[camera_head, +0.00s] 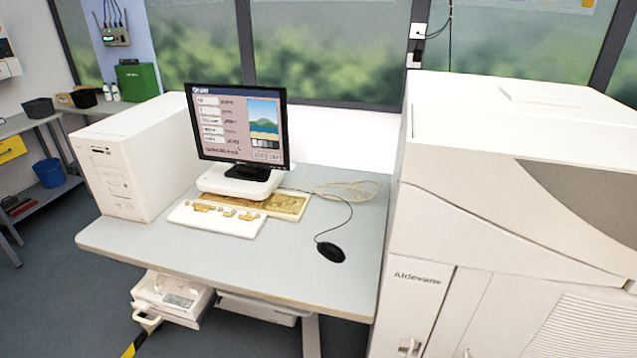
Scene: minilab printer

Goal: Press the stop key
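No key with a readable stop label shows in the head view. A white keyboard-like panel (217,220) with several yellowish keys lies on the desk in front of the monitor (238,133). The monitor is lit and shows input fields, a landscape picture and small buttons; their text is too small to read. The large white printer cabinet (500,215), marked "Aldevane", stands on the right. No stop key can be made out on its visible faces. My gripper is not in view.
The grey desk (290,265) has free room at its front. A black mouse (330,252) lies on its right side and a white computer tower (140,160) stands on its left. A white device with a small display (179,300) sits below the desk's front edge.

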